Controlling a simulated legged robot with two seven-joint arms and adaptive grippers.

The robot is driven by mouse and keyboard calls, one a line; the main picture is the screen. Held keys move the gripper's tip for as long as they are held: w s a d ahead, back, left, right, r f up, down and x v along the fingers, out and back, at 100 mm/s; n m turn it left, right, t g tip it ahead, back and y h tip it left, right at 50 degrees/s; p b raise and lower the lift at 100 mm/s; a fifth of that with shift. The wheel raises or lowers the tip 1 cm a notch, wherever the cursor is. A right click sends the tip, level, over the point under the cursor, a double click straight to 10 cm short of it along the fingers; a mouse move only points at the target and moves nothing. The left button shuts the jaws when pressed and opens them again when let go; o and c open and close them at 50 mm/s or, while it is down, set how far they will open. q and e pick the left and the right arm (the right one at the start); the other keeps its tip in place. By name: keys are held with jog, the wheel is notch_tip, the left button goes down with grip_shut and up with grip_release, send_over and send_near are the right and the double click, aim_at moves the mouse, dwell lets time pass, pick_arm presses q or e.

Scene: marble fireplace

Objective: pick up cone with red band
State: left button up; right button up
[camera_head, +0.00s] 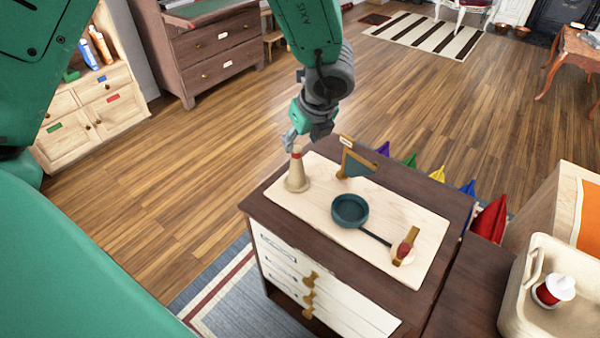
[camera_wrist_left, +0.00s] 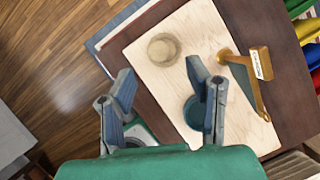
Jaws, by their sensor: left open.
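The cone with a red band (camera_head: 297,177) stands upright on a pale board (camera_head: 405,212) on top of a dark wooden cabinet. It is beige, with the red band near its narrow top. My left gripper (camera_head: 291,140) hangs just above and close to the cone's top; I cannot tell whether they touch. In the left wrist view the gripper (camera_wrist_left: 162,82) has its two fingers spread apart with nothing between them. A round beige shape, apparently the cone (camera_wrist_left: 163,49), lies beyond the fingertips there; its red band is not visible. My right gripper is not in view.
On the same board are a small wooden stand with a dark triangle (camera_head: 357,162), a teal pan (camera_head: 350,211) and a wooden piece with a red ball (camera_head: 405,247). A cream tray (camera_head: 515,310) with a red-and-white object is at right. Coloured pennants hang behind the cabinet.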

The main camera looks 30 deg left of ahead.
aim_at(297, 148)
pick_arm(q)
jog(key=shift+a+f, duration=0.25)
jog(key=x, duration=0.5)
jog(key=shift+w+a, duration=0.1)
jog(key=shift+w, duration=0.2)
jog(key=shift+c, duration=0.4)
jog(key=shift+s, duration=0.1)
grip_shut()
